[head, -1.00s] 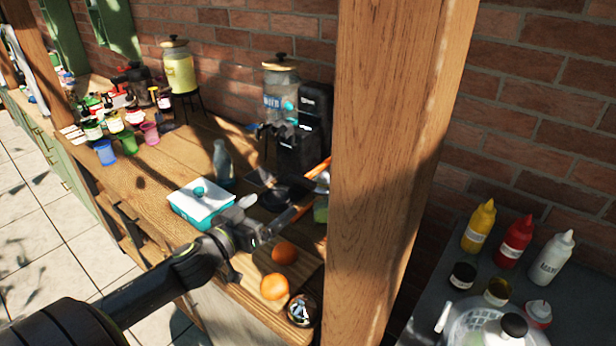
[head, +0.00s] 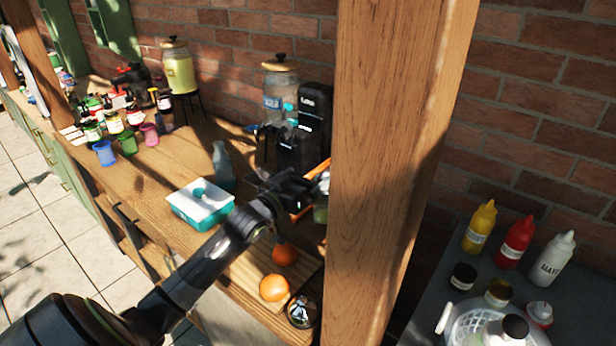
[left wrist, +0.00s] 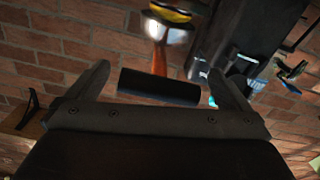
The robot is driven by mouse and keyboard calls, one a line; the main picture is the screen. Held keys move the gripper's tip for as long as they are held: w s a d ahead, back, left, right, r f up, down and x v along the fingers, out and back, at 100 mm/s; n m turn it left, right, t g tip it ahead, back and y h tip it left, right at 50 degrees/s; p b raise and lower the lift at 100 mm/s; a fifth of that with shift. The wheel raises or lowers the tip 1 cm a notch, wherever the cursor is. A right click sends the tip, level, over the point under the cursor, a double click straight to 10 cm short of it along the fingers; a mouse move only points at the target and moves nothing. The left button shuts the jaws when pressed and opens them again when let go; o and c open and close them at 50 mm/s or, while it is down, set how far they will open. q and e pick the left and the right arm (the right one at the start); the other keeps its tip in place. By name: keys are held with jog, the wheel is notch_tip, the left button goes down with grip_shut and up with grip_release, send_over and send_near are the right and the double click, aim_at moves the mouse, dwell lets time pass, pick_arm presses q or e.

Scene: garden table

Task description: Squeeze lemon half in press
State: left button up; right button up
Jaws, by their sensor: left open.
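A tall black device (head: 314,115), apparently the press, stands against the brick wall beside the wooden post. It also fills the upper right of the left wrist view (left wrist: 228,40). My left gripper (head: 300,187) is open in front of its lower part, close to the post. In the left wrist view a black bar (left wrist: 158,87), which looks like a handle, lies across the space between my open fingers (left wrist: 159,70). I cannot tell if they touch it. A yellow-topped thing (left wrist: 170,13) shows beyond; I cannot tell if it is the lemon half. My right gripper is out of view.
The thick wooden post (head: 395,170) hides the counter's right end. Two oranges (head: 274,288) lie on a board, with a shiny metal thing (head: 303,311) beside them. A teal box (head: 200,205), a grey bottle (head: 222,163) and a glass dispenser (head: 280,95) stand nearby.

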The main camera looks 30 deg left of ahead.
pick_arm(q)
jog(key=shift+w+d, duration=0.1)
jog(key=shift+w, duration=0.65)
jog(key=c, duration=1.2)
jog(key=shift+c, duration=0.2)
